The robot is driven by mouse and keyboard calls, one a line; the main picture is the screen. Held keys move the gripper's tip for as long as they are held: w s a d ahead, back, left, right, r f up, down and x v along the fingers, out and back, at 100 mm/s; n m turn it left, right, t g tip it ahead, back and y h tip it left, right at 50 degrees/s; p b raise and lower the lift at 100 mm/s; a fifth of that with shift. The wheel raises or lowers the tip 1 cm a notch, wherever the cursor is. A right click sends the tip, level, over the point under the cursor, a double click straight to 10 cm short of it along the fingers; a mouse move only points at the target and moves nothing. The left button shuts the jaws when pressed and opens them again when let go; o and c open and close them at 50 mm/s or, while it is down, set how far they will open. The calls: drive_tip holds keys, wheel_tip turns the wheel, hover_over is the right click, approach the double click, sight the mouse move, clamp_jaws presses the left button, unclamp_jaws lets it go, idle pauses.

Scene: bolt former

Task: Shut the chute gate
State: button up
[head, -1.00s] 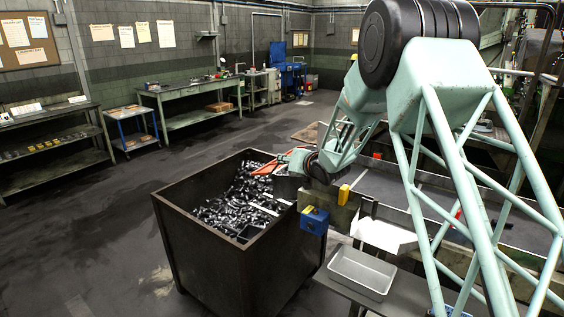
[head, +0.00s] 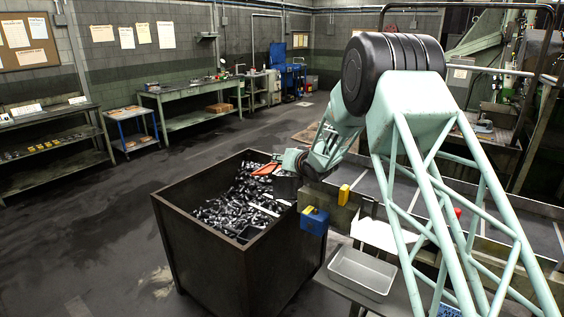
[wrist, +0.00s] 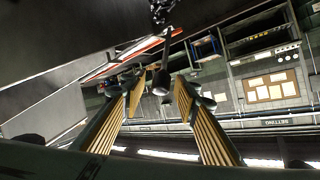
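A red-orange piece (head: 268,169) shows at the far right rim of the bin, close to my gripper (head: 287,186); it may be part of the chute gate, but I cannot tell how far the gate stands open. In the wrist view a red strip (wrist: 103,72) runs slantwise beyond the fingers. My gripper (wrist: 160,84) is open there, its ribbed fingers apart. A dark rod with a rounded knob (wrist: 161,86) shows between the fingertips, with gaps on both sides. I cannot tell whether it touches either finger.
The dark steel bin (head: 215,245) holds many metal bolts. A blue and yellow box (head: 314,219) and a yellow block (head: 344,194) are at the chute's side. A grey tray (head: 361,273) stands on a small table in front. The floor left of the bin is clear.

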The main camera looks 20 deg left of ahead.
clamp_jaws()
